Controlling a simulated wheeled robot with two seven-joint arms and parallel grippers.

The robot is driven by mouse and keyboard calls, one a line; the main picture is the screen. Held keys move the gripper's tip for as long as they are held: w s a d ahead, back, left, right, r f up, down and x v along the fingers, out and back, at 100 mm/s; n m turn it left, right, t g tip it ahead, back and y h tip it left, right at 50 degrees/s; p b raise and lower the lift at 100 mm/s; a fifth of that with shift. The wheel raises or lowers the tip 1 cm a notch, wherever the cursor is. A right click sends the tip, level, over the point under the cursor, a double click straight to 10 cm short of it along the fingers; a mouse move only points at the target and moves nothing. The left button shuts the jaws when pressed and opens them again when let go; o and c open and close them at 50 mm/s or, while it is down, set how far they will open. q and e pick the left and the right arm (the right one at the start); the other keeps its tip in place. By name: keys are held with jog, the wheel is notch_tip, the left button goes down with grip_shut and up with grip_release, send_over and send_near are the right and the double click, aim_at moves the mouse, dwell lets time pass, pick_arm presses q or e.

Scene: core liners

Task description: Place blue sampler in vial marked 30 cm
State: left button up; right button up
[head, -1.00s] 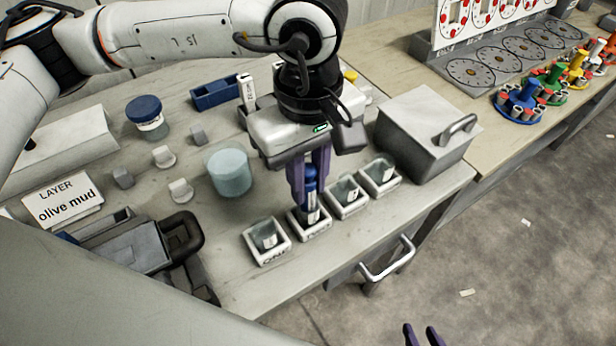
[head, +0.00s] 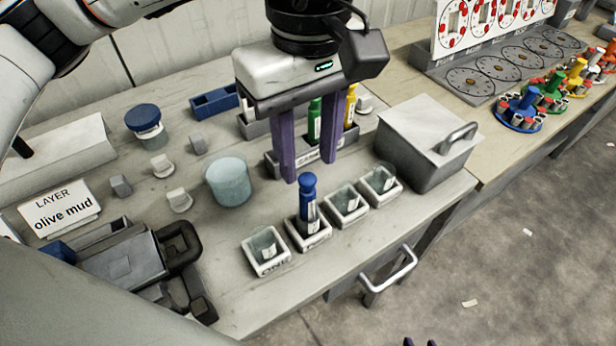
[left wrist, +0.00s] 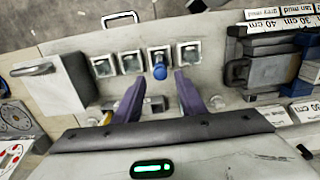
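The blue sampler (head: 308,200) stands upright in the second tray from the left (head: 322,243) in a row of small white trays at the table's front edge. The label on that tray is too small to read. In the left wrist view the sampler (left wrist: 160,70) shows as a blue knob in front of my fingers. My left gripper (head: 312,172) is open and empty above and behind the sampler, apart from it. It also shows in the left wrist view (left wrist: 158,85). Two dark fingertips of my right gripper (head: 422,342) show at the bottom edge.
Green (head: 314,120) and yellow (head: 350,105) samplers stand in a rack behind my left gripper. A lidded grey box (head: 420,145) is right of the trays. A pale blue cylinder (head: 228,182) and an "olive mud" sign (head: 60,207) are left.

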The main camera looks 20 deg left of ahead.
pick_arm(q)
jog(key=shift+r, duration=2)
